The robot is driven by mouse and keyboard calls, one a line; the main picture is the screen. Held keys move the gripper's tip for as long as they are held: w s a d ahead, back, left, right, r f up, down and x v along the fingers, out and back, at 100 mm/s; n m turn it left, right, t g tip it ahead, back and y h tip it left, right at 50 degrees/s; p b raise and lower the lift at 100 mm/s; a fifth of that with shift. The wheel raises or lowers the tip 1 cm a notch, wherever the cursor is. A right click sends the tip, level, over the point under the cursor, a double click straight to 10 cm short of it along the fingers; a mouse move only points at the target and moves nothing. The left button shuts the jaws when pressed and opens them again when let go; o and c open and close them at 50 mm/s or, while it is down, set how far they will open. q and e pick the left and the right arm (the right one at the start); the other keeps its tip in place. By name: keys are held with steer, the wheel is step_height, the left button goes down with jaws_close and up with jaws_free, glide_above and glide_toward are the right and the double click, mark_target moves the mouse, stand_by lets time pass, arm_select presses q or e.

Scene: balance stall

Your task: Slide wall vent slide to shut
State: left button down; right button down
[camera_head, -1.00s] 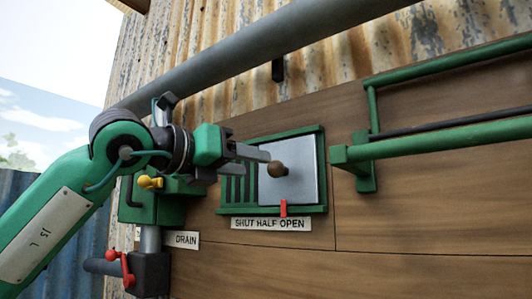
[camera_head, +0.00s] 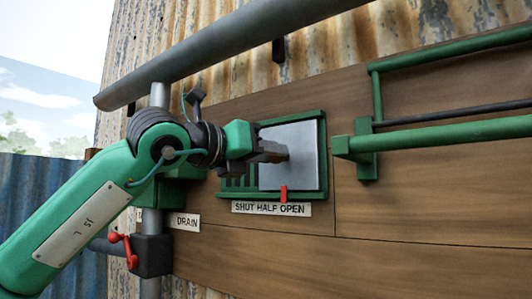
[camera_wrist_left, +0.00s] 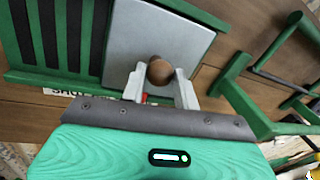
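The wall vent is a green frame (camera_head: 322,160) on the wooden wall. Its grey slide plate (camera_head: 306,165) covers the right part, and dark slots show at the left. A red pointer (camera_head: 284,193) on the plate's lower edge stands near the start of OPEN on the label (camera_head: 271,208). The plate also shows in the left wrist view (camera_wrist_left: 150,35), with its round brown knob (camera_wrist_left: 160,71). My left gripper (camera_wrist_left: 160,88) is open, its fingers on either side of the knob; contact is unclear. In the head view the gripper (camera_head: 280,152) hides the knob. My right gripper is out of view.
A green rail (camera_head: 440,136) on a bracket sticks out right of the vent. A grey pipe (camera_head: 220,50) runs above. A drain pipe with a red handle (camera_head: 124,248) stands at the lower left.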

arm_select(q)
steer(key=w+a, duration=0.7)
steer(key=a, duration=0.2)
steer(key=shift+a+r+b, duration=0.15)
steer(key=shift+a+b, duration=0.2)
steer(key=shift+b, duration=0.05)
steer(key=c, duration=1.3)
jaws_free()
steer(key=shift+o, duration=1.2)
steer(key=shift+w+a, duration=0.1)
steer(key=shift+a, duration=0.05)
